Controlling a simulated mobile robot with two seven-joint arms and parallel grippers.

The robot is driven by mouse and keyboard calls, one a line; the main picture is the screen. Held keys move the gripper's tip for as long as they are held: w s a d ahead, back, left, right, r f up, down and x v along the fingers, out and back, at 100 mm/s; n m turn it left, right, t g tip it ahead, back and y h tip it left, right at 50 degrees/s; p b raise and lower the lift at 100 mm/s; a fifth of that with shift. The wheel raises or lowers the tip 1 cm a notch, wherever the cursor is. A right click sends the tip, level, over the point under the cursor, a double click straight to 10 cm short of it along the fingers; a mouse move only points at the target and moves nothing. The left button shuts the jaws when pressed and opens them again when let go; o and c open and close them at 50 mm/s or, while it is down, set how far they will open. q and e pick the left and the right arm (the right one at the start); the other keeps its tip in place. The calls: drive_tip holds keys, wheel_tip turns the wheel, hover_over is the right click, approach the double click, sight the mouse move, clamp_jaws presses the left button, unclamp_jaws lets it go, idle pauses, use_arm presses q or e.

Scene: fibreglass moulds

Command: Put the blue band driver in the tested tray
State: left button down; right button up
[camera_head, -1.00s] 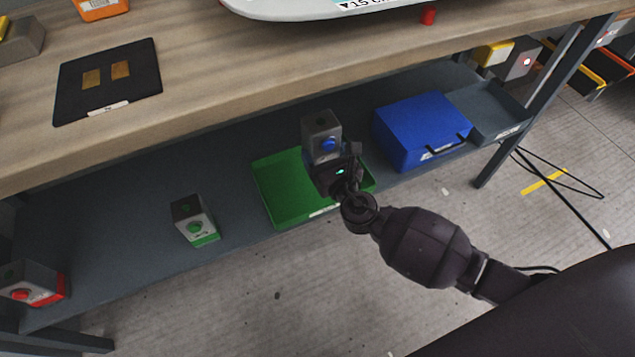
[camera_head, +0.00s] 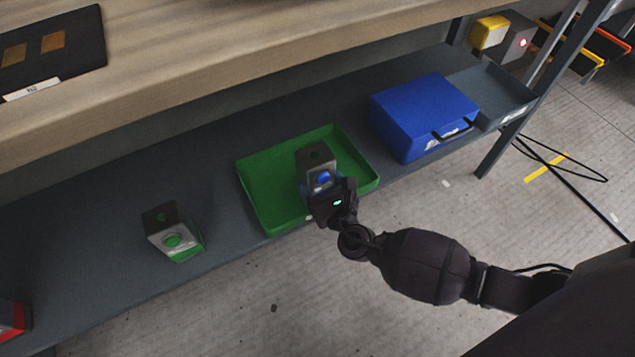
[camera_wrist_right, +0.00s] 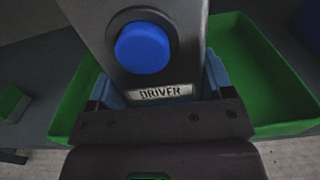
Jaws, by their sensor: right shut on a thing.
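The blue band driver (camera_head: 316,160) is a grey box with a blue round knob. My right gripper (camera_head: 326,188) is shut on it and holds it upright over or in the green tray (camera_head: 262,192) on the lower shelf. I cannot tell if its base touches the tray floor. In the right wrist view the driver (camera_wrist_right: 140,60) shows its blue knob and a DRIVER label between the fingers (camera_wrist_right: 158,98), with green tray walls (camera_wrist_right: 262,75) on both sides. The tray's label is mostly hidden by my gripper. My left gripper is not in view.
A driver with a green band (camera_head: 172,232) stands left of the tray, and one with a red band (camera_head: 12,318) at the far left. A blue case (camera_head: 420,112) and a grey tray (camera_head: 500,92) lie right. The workbench top (camera_head: 220,60) overhangs the shelf.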

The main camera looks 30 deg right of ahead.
drive_tip(key=shift+r, duration=0.1)
drive_tip(key=o, duration=1.1)
